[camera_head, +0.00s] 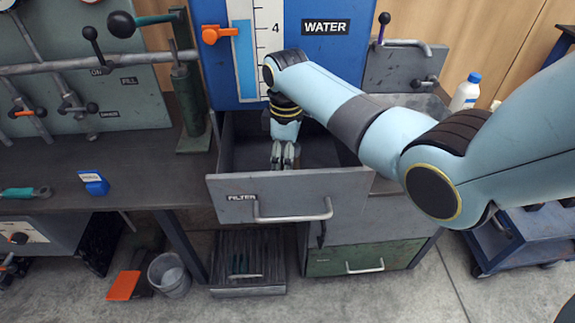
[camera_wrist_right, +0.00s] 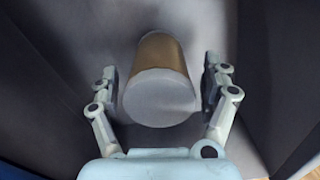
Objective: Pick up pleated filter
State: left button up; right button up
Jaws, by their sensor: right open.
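The filter (camera_wrist_right: 160,82) is a short cylinder with a brownish side and a pale grey round end. In the right wrist view it lies between the two fingers of my right gripper (camera_wrist_right: 162,92), which are open with a small gap on each side. In the head view my right gripper (camera_head: 285,156) reaches down into the open drawer labelled FILTER (camera_head: 290,195). The filter is hidden there behind the drawer front and the gripper. My left gripper does not show.
The drawer walls stand close around my right gripper, and its front bears a bar handle (camera_head: 293,215). A blue WATER panel (camera_head: 318,60) rises behind the drawer. A worktop (camera_head: 130,170) lies to the left, with a small blue block (camera_head: 93,183). A white bottle (camera_head: 465,93) stands at right.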

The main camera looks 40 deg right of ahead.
jog(key=shift+f, duration=0.6)
jog(key=shift+r, duration=0.1)
jog(key=c, duration=1.3)
